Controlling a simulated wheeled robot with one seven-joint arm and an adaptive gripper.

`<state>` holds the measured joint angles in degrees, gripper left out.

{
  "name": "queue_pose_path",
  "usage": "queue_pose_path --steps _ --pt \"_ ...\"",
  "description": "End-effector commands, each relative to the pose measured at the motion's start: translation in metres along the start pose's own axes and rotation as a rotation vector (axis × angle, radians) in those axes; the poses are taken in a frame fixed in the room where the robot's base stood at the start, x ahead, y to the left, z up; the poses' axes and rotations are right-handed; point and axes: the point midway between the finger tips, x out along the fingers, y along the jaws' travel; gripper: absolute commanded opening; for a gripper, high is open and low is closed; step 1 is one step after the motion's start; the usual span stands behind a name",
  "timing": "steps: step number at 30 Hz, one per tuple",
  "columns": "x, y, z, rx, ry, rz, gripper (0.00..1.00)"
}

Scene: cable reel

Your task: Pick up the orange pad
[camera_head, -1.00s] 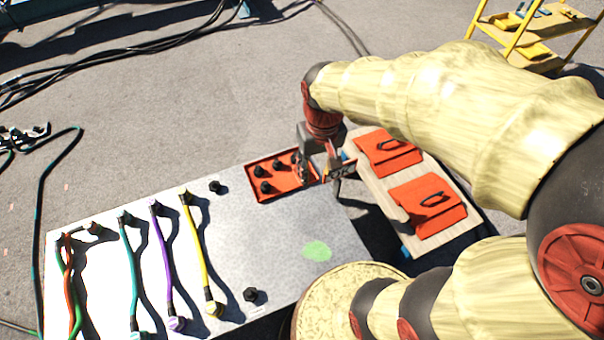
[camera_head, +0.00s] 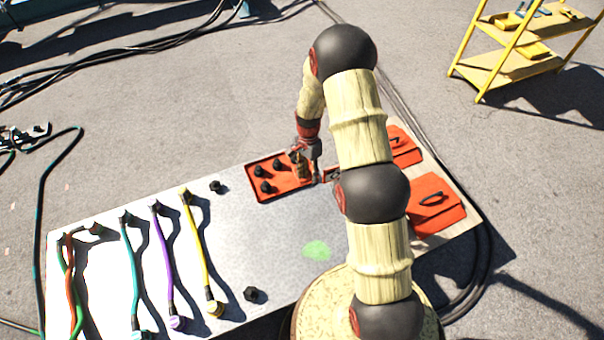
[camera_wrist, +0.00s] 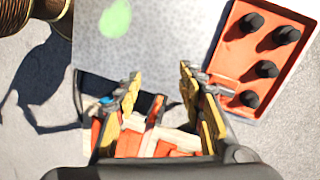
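Two orange pads with black handles lie on a pale wooden board at the right of the head view. The near orange pad (camera_head: 437,213) shows mostly clear of my arm; the far orange pad (camera_head: 405,150) is partly hidden behind it. My gripper (camera_head: 316,180) is low, left of both pads, beside the red tray's right end. In the wrist view my gripper (camera_wrist: 160,82) has its yellow-lined fingers apart. Orange and pale surfaces (camera_wrist: 130,143) show between and below the fingers, cut by the gripper body; I cannot tell which pad they belong to.
A red tray (camera_head: 252,194) with several black knobs sits on the grey metal table (camera_head: 280,235), beside my gripper. Coloured cables (camera_head: 163,255) lie across the table's left. A green spot (camera_head: 316,250) marks a bare area. A yellow shelf (camera_head: 497,60) stands at the back right.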

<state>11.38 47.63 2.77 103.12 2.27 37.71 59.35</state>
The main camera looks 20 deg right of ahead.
Motion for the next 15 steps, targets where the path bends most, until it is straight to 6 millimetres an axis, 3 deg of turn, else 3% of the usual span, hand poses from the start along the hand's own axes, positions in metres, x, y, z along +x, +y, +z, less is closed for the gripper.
queue_pose_path --steps 1,3,6,9,12,15 --pt "0.025 -0.008 -0.008 0.097 -0.004 0.003 0.39" --pt "0.054 -0.021 -0.019 0.258 -0.003 -0.006 0.39" --pt "0.091 -0.041 -0.036 0.508 0.001 -0.031 0.39" --pt "0.114 -0.064 -0.051 0.752 0.003 -0.075 0.39" --pt "0.12 -0.09 -0.067 0.993 -0.005 -0.141 0.39" --pt "0.105 -0.121 -0.084 1.229 -0.03 -0.228 0.39"
